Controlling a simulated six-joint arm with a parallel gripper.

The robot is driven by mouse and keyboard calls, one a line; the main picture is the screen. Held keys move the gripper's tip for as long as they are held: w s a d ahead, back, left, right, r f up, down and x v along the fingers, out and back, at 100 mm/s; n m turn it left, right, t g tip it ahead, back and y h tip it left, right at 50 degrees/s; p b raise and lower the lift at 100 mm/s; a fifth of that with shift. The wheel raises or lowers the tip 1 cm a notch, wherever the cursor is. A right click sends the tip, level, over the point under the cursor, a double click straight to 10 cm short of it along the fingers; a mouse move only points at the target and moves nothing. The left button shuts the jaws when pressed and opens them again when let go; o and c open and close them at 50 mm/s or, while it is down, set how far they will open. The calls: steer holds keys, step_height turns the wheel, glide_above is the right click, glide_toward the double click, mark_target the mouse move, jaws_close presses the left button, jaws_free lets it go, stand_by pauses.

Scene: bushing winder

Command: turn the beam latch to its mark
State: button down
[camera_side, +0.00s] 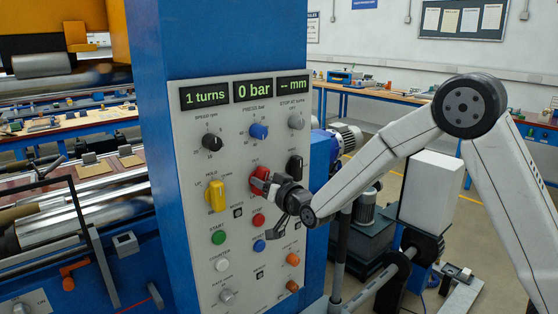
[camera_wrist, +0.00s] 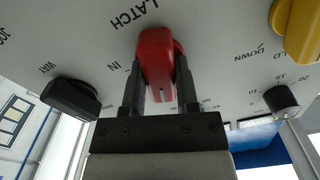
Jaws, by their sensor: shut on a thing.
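The beam latch is a red knob (camera_side: 261,174) on the grey control panel (camera_side: 190,134). In the wrist view the red knob (camera_wrist: 156,50) sits just below the printed word LATCH, with the word IN to its left. My gripper (camera_wrist: 159,72) has one finger on each side of the knob and is shut on it. A small pale line shows on the knob's end nearest my gripper. In the side view my gripper (camera_side: 268,184) reaches the panel from the right and hides part of the knob. The latch's exact angle against its mark is hard to tell.
A yellow knob (camera_side: 216,195) is left of the latch and a black knob (camera_side: 294,167) is close on its right. A blue knob (camera_side: 259,131) is above. Coloured buttons, including a red one (camera_side: 258,220), lie below. Displays read 1 turns, 0 bar and -- mm.

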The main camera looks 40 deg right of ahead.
steer(key=m, duration=1.4)
stand_by(0.4)
steer(key=shift+c, duration=1.8)
jaws_free()
steer(key=shift+s, duration=0.15)
steer(key=s, duration=0.7)
steer(key=shift+s, duration=0.25)
